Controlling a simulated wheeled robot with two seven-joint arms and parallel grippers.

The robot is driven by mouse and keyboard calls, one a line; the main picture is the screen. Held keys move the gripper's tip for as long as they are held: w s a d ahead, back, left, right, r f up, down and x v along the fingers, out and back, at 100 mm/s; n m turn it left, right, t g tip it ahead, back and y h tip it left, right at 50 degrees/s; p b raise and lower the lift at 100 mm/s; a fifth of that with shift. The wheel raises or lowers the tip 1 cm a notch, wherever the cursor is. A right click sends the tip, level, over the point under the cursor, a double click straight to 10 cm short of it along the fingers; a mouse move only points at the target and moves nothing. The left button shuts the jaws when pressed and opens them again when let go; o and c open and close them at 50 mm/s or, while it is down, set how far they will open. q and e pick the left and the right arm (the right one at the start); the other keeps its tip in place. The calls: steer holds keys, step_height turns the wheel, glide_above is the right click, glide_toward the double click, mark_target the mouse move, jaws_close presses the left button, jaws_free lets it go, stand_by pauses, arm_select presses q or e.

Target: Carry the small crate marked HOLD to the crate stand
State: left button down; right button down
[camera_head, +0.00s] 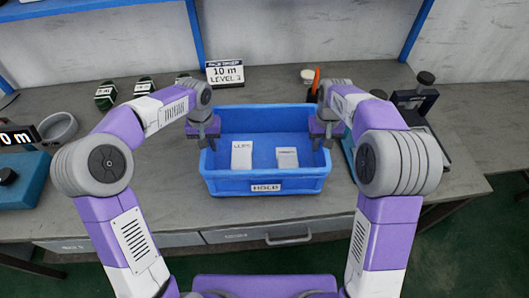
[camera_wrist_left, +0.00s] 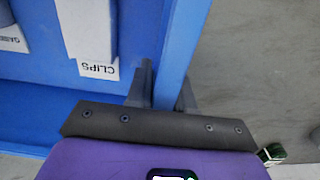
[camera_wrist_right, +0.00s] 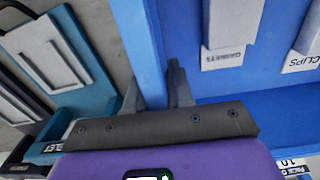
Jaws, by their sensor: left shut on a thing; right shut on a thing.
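The small blue crate marked HOLD (camera_head: 225,186) is at the middle of the bench, level, its label facing me. Two pale boxes stand inside: the CLIPS box (camera_head: 242,156) and the GASKETS box (camera_head: 287,158). My left gripper (camera_head: 207,138) is shut on the crate's left wall; the left wrist view shows its fingers (camera_wrist_left: 163,88) on both sides of that wall. My right gripper (camera_head: 325,138) is shut on the right wall, its fingers (camera_wrist_right: 155,88) straddling it. I cannot tell whether the crate touches the bench. I cannot make out a crate stand.
Several dark green round items (camera_head: 105,95) and a grey bowl (camera_head: 58,127) are left. A teal unit (camera_wrist_right: 75,35) and a black device (camera_head: 415,97) are close on the right.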

arm_select(q)
steer(key=shift+r, duration=0.1)
arm_select(e)
steer(key=shift+r, duration=0.1)
